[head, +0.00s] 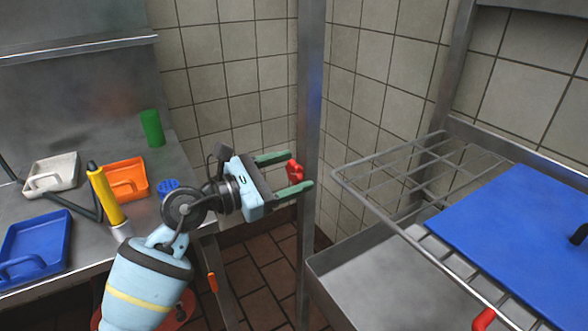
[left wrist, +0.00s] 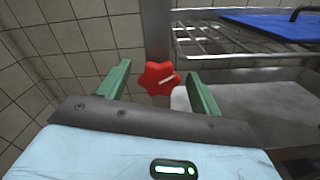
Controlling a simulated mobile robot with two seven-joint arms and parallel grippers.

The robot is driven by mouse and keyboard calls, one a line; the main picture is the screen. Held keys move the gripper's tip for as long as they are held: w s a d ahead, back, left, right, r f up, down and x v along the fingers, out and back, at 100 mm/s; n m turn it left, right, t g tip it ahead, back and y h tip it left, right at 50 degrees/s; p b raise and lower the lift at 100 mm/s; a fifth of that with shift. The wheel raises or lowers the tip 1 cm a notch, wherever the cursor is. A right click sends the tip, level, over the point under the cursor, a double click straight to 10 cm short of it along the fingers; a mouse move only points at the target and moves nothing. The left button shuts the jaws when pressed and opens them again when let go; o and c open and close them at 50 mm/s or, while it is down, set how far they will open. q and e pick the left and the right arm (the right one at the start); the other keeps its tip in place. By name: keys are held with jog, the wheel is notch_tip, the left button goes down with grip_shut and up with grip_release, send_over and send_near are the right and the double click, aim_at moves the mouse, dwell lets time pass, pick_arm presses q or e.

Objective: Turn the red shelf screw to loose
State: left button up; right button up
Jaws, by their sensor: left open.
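The red shelf screw (head: 294,172) is a lobed red knob on the side of the upright metal post (head: 310,120). The knob appears at or just beyond the fingertips; contact is not visible. My right gripper is not in view.
A wire shelf (head: 400,170) bears a blue board (head: 520,235) on the right, above a metal basin (head: 370,275). On the left, a steel counter (head: 75,240) holds trays, a yellow cylinder (head: 105,195) and a green cup (head: 152,128). A tiled wall (head: 230,70) stands behind.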

pick_arm(q)
jog(key=shift+w+d, duration=0.4)
jog(key=shift+d, duration=0.15)
